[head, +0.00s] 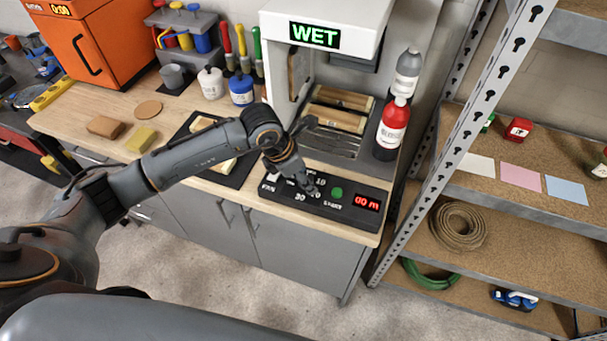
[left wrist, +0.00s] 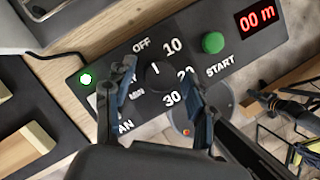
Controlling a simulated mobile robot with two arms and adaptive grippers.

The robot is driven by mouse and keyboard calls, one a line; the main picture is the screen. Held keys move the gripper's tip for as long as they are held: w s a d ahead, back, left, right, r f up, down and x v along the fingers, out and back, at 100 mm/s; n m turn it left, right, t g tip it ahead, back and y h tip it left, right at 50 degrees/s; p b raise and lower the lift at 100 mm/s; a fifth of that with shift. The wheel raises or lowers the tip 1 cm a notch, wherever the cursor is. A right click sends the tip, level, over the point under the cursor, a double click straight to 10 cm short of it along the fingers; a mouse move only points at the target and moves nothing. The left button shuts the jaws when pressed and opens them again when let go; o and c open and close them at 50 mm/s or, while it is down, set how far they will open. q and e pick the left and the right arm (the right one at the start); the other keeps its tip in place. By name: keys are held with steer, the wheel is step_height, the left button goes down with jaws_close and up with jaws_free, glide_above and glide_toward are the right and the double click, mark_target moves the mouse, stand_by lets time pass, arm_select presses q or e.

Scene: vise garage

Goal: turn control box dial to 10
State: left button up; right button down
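The black control box (head: 335,212) sits at the front right of the workbench. It also shows in the left wrist view (left wrist: 225,62), with its round black dial (left wrist: 160,76) ringed by the labels OFF, 10, 20 and 30. The dial's small white mark points up and slightly left, roughly toward OFF. My left gripper (head: 300,180) is over the box and hides the dial in the head view. In the left wrist view my left gripper (left wrist: 157,76) is open, its fingers apart on either side of the dial; contact is not clear.
A green START button (left wrist: 213,42) and red display (left wrist: 258,18) reading "00 m" are on the box's right. A red bottle (head: 393,125) and metal shelving (head: 460,140) are to the right.

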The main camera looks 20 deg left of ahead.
arm_select(q)
steer(key=c, duration=0.9)
steer(key=shift+w+a+f+m+b, duration=0.15)
steer(key=shift+m+b, duration=0.35)
steer(key=shift+b, duration=0.5)
steer(key=shift+c, duration=0.2)
steer(key=m+g+b, duration=0.1)
steer(key=m+b, duration=0.3)
steer(key=b, duration=0.1)
steer(key=m+g+h+b, duration=0.1)
steer(key=m+g+b, duration=0.1)
steer(key=m+b, duration=0.2)
steer(key=shift+w+b, duration=0.15)
steer(key=shift+b, duration=1.05)
steer(key=shift+m+g+b, duration=0.7)
steer(key=shift+m+b, duration=0.5)
steer(key=shift+m, duration=0.2)
steer(key=shift+r, duration=0.2)
